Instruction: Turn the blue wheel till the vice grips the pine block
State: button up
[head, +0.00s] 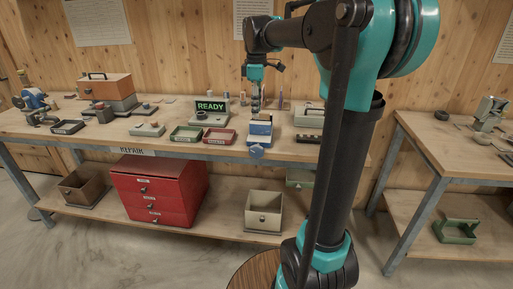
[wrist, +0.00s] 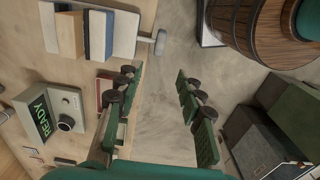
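The small blue-and-white vice (head: 260,129) stands at the front edge of the long workbench. Its blue wheel (head: 257,152) faces out past the edge. In the wrist view the vice (wrist: 123,28) is at the upper left, with the wheel (wrist: 160,42) at the end of its screw. The tan pine block (wrist: 69,34) sits between its jaws; I cannot tell whether there is a gap. My gripper (wrist: 160,78) is open and empty, fingers pointing towards the wheel but apart from it. In the head view my gripper (head: 256,104) is above and behind the vice.
A READY display box (head: 210,113), a green tray (head: 186,133) and a red tray (head: 219,136) stand left of the vice. A grey toolbox (head: 309,117) is to its right. Another blue device (head: 33,101) stands far left. A barrel (wrist: 250,30) shows in the wrist view.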

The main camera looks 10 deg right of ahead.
aim_at(256, 145)
notch_tip(256, 145, down, 17)
jog(key=shift+r, duration=0.2)
dwell(0.4)
grip_shut()
